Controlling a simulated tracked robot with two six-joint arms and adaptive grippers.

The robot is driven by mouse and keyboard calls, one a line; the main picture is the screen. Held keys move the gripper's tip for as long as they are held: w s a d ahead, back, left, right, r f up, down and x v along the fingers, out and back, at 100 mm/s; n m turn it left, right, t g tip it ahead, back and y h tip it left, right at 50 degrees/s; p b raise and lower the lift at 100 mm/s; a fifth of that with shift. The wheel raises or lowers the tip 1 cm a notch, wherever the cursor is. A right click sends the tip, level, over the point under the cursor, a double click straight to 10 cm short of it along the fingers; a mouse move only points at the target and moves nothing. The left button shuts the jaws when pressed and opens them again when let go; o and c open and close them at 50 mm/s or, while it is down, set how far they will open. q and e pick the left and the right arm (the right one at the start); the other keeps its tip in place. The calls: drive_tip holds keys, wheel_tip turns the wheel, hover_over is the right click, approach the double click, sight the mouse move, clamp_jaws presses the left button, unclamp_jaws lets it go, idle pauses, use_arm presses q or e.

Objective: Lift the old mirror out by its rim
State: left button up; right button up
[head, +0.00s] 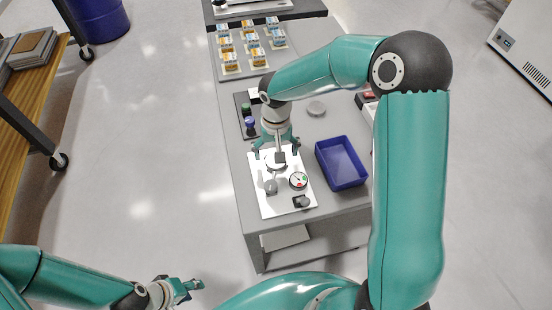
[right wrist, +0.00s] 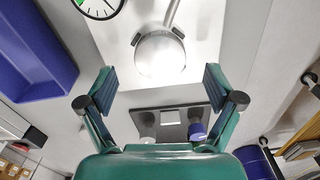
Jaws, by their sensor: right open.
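The old mirror appears to be the bright round disc with a grey rim (right wrist: 160,58) in the right wrist view. It sits over a white plate (head: 264,205), with a grey rod reaching its rim. My right gripper (right wrist: 160,90) is open and empty, its fingers spread wide to either side of the disc's near edge and not visibly touching it. In the head view my right gripper (head: 277,150) is over the far part of the plate and partly hides the mirror. My left gripper (head: 191,288) is low at the left, off the table, and looks open and empty.
A blue bin (head: 342,162) stands right of the plate. A round dial (head: 298,181) and small dark blocks share the plate. A dark tray (head: 241,99) with capped bottles lies behind it to the left. Several orange-and-white boxes stand farther back.

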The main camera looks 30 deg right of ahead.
drive_tip(key=shift+f, duration=1.35)
drive_tip(key=c, duration=1.3)
drive_tip(key=shift+r, duration=0.15)
